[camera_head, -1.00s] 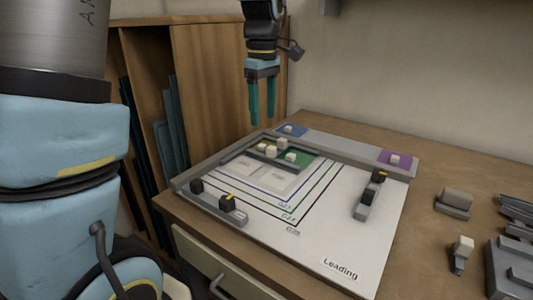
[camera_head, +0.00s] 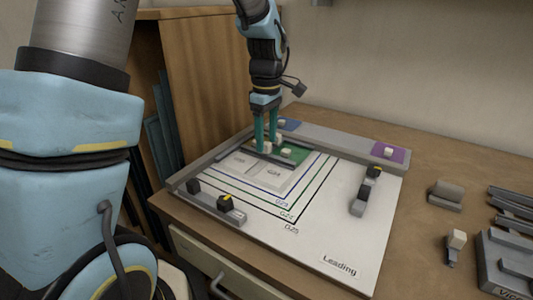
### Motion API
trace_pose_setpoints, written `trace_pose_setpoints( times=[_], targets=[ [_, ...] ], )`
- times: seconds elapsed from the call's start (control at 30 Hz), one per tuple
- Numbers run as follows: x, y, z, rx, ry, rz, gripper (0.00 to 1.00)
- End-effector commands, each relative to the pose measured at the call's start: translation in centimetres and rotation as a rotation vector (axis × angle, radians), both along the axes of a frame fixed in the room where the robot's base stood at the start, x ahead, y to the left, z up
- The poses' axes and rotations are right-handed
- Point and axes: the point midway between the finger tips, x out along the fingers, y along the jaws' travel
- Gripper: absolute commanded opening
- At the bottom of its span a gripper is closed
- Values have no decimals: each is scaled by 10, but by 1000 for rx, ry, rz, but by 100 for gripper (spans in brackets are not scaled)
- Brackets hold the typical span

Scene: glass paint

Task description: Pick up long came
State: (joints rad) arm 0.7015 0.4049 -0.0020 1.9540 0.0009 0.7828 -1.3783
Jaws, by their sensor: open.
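A long dark grey strip (camera_head: 281,162), which looks like the long came, lies near the back left of the white leading board (camera_head: 335,225). Small pale blocks (camera_head: 287,152) sit on and around it, beside a green pane (camera_head: 300,154). My gripper (camera_head: 266,149) points straight down with its two teal fingers apart. Its fingertips are down around a pale block on the strip, partly hiding it. I cannot tell whether they touch it.
Grey bars with black knobs stand on the board at left (camera_head: 225,208) and right (camera_head: 363,195). A grey fence with blue and purple (camera_head: 390,152) patches runs along the back. A grey rack (camera_head: 505,265) and a small clamp (camera_head: 455,243) stand at right. The front board is clear.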

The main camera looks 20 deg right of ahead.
Motion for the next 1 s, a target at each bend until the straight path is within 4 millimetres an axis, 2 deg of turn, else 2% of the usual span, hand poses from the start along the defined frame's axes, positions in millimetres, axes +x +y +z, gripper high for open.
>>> trace_pose_setpoints(
  times=[0.1, 0.33, 0.9, 1.0],
  targets=[
    [-1, 0, -9, 2, 1, 0, 62],
    [0, 0, -11, -1, -1, 0, 62],
    [0, 0, -11, 0, 0, 0, 0],
    [0, 0, -11, 0, 0, 0, 0]
  ],
)
